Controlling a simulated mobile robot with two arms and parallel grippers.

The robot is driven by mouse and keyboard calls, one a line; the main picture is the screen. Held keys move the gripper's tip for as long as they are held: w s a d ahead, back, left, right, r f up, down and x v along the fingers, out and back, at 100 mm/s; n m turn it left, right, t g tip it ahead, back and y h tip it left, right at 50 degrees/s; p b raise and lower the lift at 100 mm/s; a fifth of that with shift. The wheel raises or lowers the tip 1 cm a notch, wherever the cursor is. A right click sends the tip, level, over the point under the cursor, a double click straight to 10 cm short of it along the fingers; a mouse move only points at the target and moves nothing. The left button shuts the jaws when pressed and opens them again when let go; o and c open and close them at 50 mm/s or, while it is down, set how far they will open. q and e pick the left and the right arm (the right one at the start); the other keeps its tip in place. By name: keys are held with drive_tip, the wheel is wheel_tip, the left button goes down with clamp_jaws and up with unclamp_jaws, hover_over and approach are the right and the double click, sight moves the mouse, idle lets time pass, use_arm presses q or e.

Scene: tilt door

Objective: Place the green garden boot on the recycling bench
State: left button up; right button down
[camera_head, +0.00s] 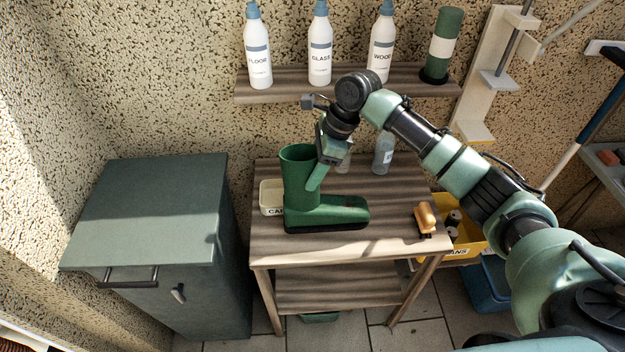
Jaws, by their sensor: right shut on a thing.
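The green garden boot (325,212) is upright at the front left of the wooden bench (380,243), toe pointing right. Its dark sole is at the bench top; I cannot tell whether it rests fully on the wood. My right gripper (316,180) reaches down from above and is shut on the boot, at the right side of its shaft. The fingers partly cover the shaft. My left gripper is not in view.
A small labelled tray (269,196) sits left of the boot, partly hidden by it. A brush (426,219) lies at the bench's right edge. Clear bottles (383,154) stand at the back, below a shelf (290,84) of white bottles. A grey-green cabinet (150,210) stands left.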

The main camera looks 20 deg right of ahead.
wheel_tip(320, 180, down, 4)
drive_tip(key=shift+r+p, duration=0.15)
drive_tip(key=shift+p, duration=0.25)
drive_tip(key=shift+f, duration=0.35)
drive_tip(key=c, duration=0.6)
unclamp_jaws()
drive_tip(key=shift+f, duration=0.15)
drive_tip(key=shift+r, duration=0.2)
drive_tip(key=b+v, duration=0.2)
drive_tip(key=v, duration=1)
drive_tip(key=shift+s+f, duration=0.1)
